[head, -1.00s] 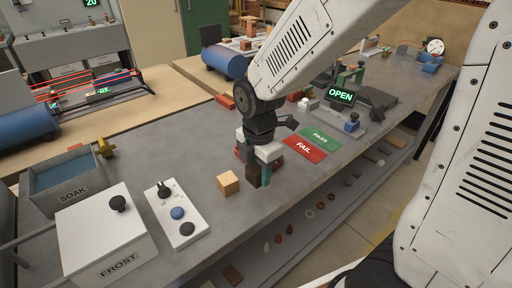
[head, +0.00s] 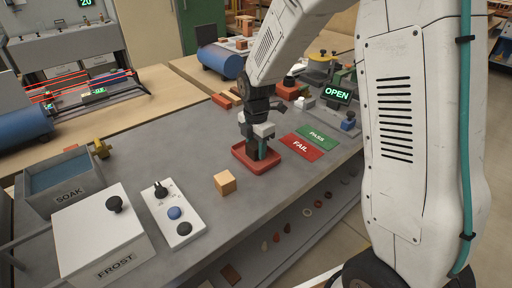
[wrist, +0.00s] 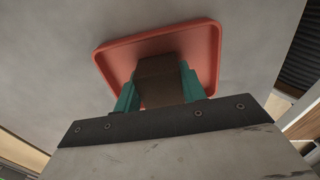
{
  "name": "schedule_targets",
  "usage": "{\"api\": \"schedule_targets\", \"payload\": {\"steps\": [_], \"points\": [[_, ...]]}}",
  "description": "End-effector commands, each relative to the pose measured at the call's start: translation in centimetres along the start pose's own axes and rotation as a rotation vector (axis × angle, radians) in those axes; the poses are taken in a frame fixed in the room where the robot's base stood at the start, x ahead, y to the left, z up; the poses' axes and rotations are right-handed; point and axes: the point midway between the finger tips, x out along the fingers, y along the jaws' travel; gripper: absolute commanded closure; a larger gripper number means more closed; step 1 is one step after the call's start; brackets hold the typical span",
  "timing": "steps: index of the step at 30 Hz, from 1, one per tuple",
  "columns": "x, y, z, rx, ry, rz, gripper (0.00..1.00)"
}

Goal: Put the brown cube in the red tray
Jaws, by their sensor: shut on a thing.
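The brown cube (wrist: 158,80) is dark brown and sits between the teal fingers of my gripper (wrist: 157,92) in the wrist view. My gripper (head: 257,152) is shut on it and is over the red tray (head: 275,168) in the head view. The red tray also shows behind the cube in the wrist view (wrist: 205,50). The cube is mostly hidden by the fingers in the head view. I cannot tell whether the cube touches the tray floor.
A light wooden cube (head: 225,183) stands on the bench in front of the tray. The red FAIL mat (head: 301,147) and green PASS mat (head: 318,136) lie to the right. A button panel (head: 178,216) and the white FROST box (head: 101,235) stand at the front left.

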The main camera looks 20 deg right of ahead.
Motion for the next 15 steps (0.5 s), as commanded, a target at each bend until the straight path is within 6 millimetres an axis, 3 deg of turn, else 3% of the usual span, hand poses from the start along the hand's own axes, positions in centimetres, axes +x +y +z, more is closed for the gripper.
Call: {"api": "schedule_targets", "payload": {"steps": [11,12,14,15], "points": [[0.55,0.01,-0.03,0.000,0.000,0.001,0.90],[0.54,0.00,-0.03,0.000,0.000,0.001,0.51],[0.52,0.00,-0.03,0.000,0.000,0.001,0.38],[0.52,0.00,-0.03,0.000,0.000,0.001,0.38]]}}
